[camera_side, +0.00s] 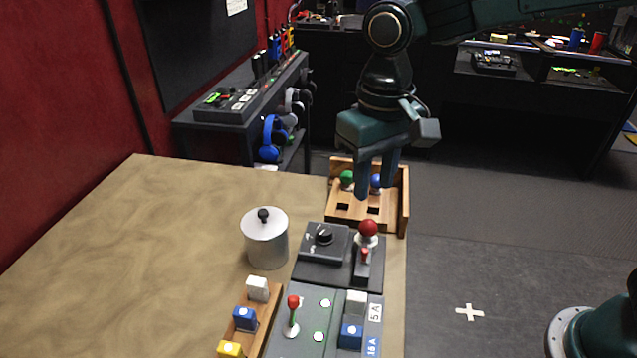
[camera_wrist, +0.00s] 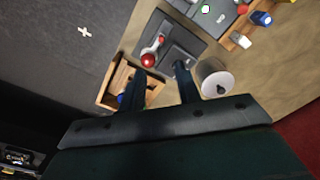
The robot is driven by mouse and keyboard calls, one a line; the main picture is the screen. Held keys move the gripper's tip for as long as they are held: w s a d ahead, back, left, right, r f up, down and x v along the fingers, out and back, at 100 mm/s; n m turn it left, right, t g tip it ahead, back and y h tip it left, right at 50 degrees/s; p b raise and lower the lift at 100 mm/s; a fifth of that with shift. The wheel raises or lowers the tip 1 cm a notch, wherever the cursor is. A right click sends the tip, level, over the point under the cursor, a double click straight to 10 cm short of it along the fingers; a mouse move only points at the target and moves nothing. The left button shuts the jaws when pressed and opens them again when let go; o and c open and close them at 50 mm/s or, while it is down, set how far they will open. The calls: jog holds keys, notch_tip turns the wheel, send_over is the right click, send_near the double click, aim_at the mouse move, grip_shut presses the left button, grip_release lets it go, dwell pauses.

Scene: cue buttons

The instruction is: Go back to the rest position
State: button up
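My gripper (camera_side: 376,190) hangs with its fingers pointing down, in front of the wooden box (camera_side: 402,215) in the side view. It is above the far end of the table (camera_side: 130,250). Its two fingers stand apart with nothing between them. In the wrist view my gripper (camera_wrist: 160,72) also shows its fingers spread and empty, over the scene between the wooden box and the metal pot (camera_wrist: 213,78). The fingers partly cover the box and its blue knob (camera_side: 376,181); a green knob (camera_side: 347,176) shows to the left.
The metal pot (camera_side: 265,243) stands left of a dial panel (camera_side: 322,248) and a red-ball lever (camera_side: 367,229). Nearer are a red-tipped joystick (camera_side: 292,305) and a wooden strip with white (camera_side: 257,288), blue (camera_side: 245,318) and yellow (camera_side: 230,349) blocks. The table's left side is clear.

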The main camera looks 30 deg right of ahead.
jog(key=s+d+r+t, duration=0.1)
jog(key=s+d+r, duration=0.25)
jog(key=d, duration=0.25)
jog(key=s+d+r+t, duration=0.2)
jog(key=s+d, duration=0.2)
jog(key=d, duration=0.1)
jog(key=s+d+f+t, duration=0.1)
jog(key=s+d+t, duration=0.1)
jog(key=s+d, duration=0.5)
jog(key=shift+s+d+f+t, duration=0.3)
jog(key=shift+s+f, duration=0.05)
jog(key=shift+s, duration=1.2)
dwell(0.7)
